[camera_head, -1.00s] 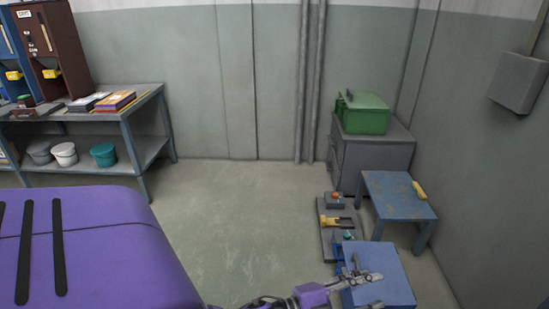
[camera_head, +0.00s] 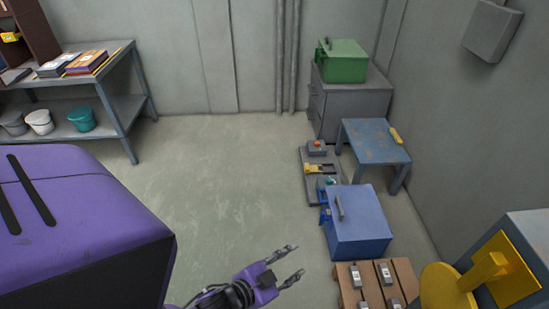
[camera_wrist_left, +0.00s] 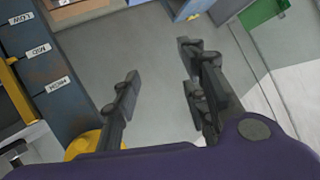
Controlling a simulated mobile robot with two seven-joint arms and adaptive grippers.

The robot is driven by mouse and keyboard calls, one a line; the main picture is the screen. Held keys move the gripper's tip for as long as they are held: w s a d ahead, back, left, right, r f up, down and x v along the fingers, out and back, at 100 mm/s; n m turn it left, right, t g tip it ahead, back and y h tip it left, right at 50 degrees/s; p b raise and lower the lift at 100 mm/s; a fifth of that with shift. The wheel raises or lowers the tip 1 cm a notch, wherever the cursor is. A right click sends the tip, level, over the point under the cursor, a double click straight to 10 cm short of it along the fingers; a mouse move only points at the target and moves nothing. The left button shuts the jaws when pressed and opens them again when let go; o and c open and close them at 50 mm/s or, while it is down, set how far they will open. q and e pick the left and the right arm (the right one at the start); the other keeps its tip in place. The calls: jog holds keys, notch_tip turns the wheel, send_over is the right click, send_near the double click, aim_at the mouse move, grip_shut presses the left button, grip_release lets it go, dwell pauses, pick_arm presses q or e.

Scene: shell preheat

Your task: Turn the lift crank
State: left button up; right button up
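In the head view, yellow parts, a round disc (camera_head: 443,287) and a block-like arm on a flat plate (camera_head: 513,284), sit on a grey-blue cabinet at the lower right. They may belong to the lift crank; I cannot tell for sure. My right gripper is out of view.
A blue table (camera_head: 376,140) and a green case (camera_head: 342,62) stand behind. The middle floor (camera_head: 230,180) is clear.

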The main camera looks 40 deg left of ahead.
pick_arm(q)
jog(key=shift+s+a+f+n+g, duration=0.2)
jog(key=shift+s+f, duration=0.1)
jog(key=shift+s, duration=0.35)
jog(key=shift+s+a+f+n+g, duration=0.1)
jog(key=shift+s+f+n, duration=0.15)
jog(key=shift+s, duration=0.35)
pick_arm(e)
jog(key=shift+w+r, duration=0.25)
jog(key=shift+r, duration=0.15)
pick_arm(q)
jog(key=s+d+r+n+g+y+p, duration=0.1)
jog(key=s+n+p, duration=0.4)
jog(key=s, duration=1.2)
jog(key=shift+s+d+r+g+y+p, duration=0.35)
jog(key=shift+d+g+p, duration=0.3)
jog(key=shift+g+p, duration=0.9)
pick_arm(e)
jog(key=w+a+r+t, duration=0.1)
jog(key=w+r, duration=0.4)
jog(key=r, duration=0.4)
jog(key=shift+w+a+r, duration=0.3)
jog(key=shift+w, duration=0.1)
pick_arm(q)
jog(key=shift+w+f, duration=0.15)
jog(key=shift+w, duration=0.05)
jog(key=shift+c, duration=0.5)
